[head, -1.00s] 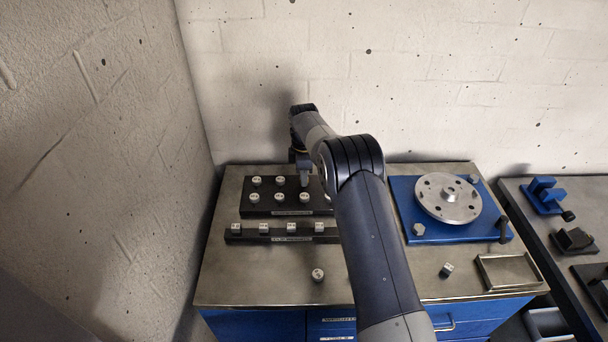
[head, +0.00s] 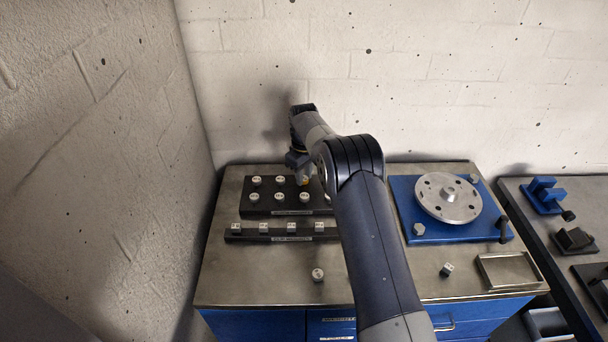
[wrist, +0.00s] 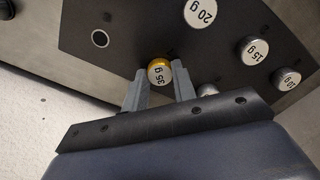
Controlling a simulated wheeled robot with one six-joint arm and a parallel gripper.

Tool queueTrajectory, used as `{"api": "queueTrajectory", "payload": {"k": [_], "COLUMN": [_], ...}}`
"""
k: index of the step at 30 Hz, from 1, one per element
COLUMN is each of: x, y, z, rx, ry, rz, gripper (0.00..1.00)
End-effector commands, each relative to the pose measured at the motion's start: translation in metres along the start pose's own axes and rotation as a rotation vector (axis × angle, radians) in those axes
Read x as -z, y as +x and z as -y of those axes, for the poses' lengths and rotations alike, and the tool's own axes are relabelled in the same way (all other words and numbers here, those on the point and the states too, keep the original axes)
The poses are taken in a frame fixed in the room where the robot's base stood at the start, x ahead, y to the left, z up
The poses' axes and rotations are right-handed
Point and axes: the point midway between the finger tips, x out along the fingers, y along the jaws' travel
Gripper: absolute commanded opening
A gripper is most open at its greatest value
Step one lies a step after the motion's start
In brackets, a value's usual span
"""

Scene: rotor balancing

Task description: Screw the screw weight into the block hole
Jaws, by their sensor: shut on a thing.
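In the head view my gripper (head: 303,176) is at the back of the block (head: 262,211), partly hidden by my arm, with a bit of yellow between the fingers. One open hole (wrist: 99,39) shows in the block.
Other weights stand close by in the block, marked 20 g (wrist: 201,12), 15 g (wrist: 255,50) and 10 g (wrist: 287,78). A second dark rack (head: 275,238) with weights lies in front. A metal disc (head: 448,198) on a blue plate and a tray (head: 510,271) are at right.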

Motion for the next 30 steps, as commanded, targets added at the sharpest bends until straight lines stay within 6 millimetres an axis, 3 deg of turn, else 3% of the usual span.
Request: {"api": "queueTrajectory", "payload": {"k": [21, 30], "x": [-0.0013, -0.0014], "y": [0.0039, 0.0039], "z": [0.0012, 0.0012], "rx": [0.002, 0.002], "ry": [0.777, 0.834], "rz": [0.007, 0.008], "gripper": [0.04, 0.04]}}
